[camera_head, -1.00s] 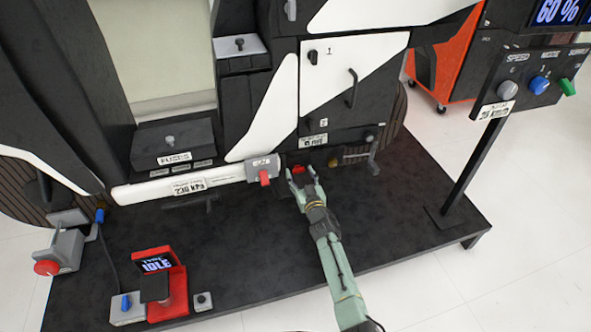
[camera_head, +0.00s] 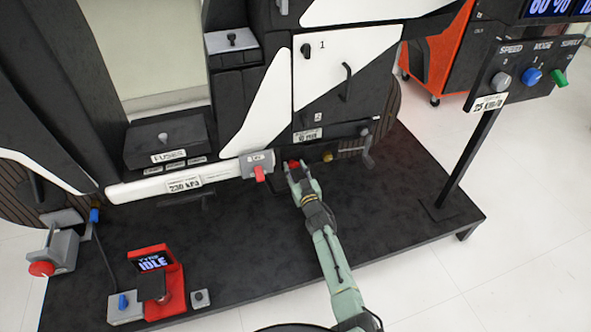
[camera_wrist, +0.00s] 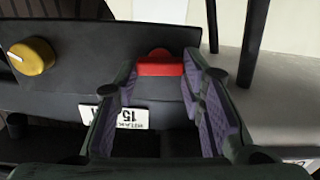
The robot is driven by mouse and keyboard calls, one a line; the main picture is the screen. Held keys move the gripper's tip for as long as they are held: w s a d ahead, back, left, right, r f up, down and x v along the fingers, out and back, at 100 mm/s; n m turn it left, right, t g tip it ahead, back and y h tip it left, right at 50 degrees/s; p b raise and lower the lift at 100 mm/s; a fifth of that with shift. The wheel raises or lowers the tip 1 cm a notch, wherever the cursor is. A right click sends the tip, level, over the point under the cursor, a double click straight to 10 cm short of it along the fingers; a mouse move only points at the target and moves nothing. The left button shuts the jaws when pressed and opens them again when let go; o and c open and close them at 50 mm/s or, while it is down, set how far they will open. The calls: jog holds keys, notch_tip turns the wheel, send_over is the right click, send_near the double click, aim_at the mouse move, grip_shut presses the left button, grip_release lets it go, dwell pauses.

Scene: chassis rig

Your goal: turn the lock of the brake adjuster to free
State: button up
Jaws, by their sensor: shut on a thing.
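A yellow knob (camera_wrist: 32,57) sits on the same housing, left of the lock in the wrist view. My gripper (camera_head: 297,172) is at the lock, and its purple-lined fingers (camera_wrist: 160,72) are shut on the bar from both ends. The fingers hide part of the label.
The black platform (camera_head: 400,220) is mostly clear around my arm.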

jog(key=shift+c, duration=0.9)
jog(key=shift+r+m+p, duration=0.2)
jog(key=shift+m+p, duration=0.2)
jog(key=shift+p, duration=0.2)
jog(key=shift+f, duration=0.1)
jog(key=o, duration=1.1)
jog(key=shift+f, duration=0.1)
jog(key=shift+o, duration=0.2)
